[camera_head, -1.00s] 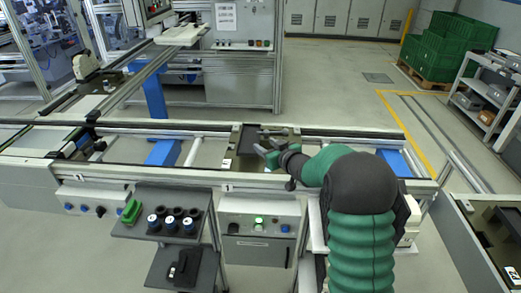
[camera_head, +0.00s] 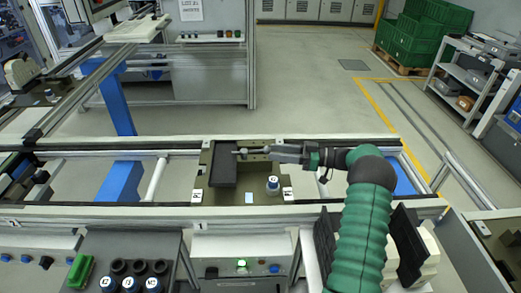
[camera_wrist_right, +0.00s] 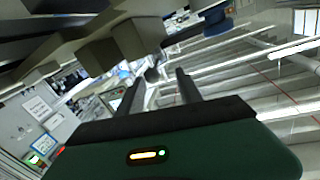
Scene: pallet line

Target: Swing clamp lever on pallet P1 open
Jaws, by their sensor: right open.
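Pallet P1, a dark olive plate (camera_head: 256,192), sits on the conveyor rails and carries a dark block (camera_head: 223,168) on its left. My right gripper (camera_head: 246,152) reaches in from the right, low over the pallet's back edge, fingers pointing left. In the right wrist view the two fingers (camera_wrist_right: 158,77) are apart. A small dark round knob (camera_wrist_right: 152,74) shows between their tips. It may be the clamp lever's end; contact cannot be told. The lever itself is hard to tell from the fingers in the head view. My left gripper is out of view.
A white-capped bottle (camera_head: 272,184) stands on the pallet's right half, just in front of my gripper. A rack with several capped bottles (camera_head: 131,284) and a green part (camera_head: 80,271) is at the front left. A control box (camera_head: 242,247) stands in front of the conveyor.

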